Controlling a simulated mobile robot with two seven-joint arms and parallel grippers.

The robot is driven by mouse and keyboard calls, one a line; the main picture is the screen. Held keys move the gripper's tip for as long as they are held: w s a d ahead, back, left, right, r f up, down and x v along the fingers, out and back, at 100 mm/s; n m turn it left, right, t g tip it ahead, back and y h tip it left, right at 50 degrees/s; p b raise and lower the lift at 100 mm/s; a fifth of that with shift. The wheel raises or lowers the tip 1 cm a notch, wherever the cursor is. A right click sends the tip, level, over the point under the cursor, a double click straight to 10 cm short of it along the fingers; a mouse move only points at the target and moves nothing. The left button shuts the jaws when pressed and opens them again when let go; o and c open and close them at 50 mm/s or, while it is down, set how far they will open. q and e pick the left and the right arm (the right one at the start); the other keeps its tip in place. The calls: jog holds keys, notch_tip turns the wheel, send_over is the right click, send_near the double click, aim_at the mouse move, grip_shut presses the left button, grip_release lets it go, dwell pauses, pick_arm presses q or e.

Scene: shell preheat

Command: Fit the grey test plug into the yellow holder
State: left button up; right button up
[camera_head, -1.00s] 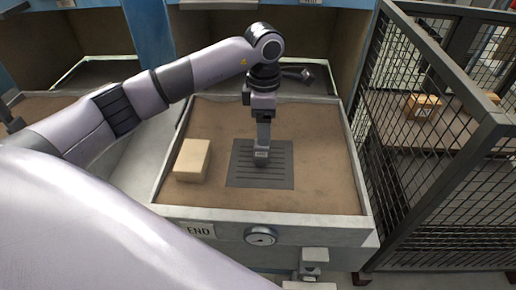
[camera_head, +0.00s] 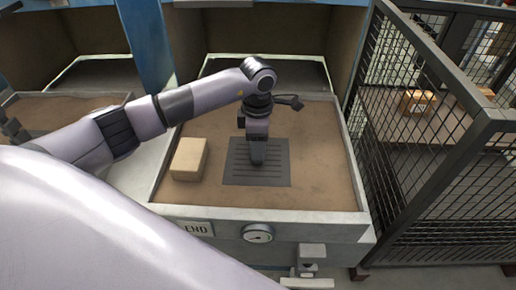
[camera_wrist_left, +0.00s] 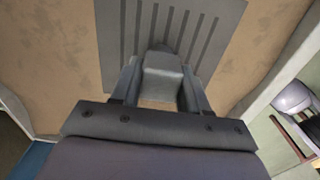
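My left gripper (camera_head: 257,160) points down over the dark slotted plate in the sandy tray. In the left wrist view, a grey block (camera_wrist_left: 163,72), which looks like the grey test plug, sits between its two fingers (camera_wrist_left: 160,85). A thin gap seems to show at the block's left side; whether the fingers grip it is unclear. In the head view the gripper largely hides the block. I make out no clearly yellow holder. My right gripper is not in view.
A pale tan block (camera_head: 189,159) lies left of the slotted plate (camera_head: 275,174). The raised tray rim (camera_head: 355,160) surrounds both. The sand right of the plate is clear. A dark mesh cage (camera_head: 420,130) stands at the right. A gauge (camera_head: 258,233) is on the tray's front.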

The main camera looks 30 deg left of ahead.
pick_arm(q)
jog(key=c, duration=0.4)
jog(key=shift+r, duration=0.2)
notch_tip(320, 180, up, 20)
jog(key=shift+f+p, duration=0.1)
jog(key=shift+p, duration=0.35)
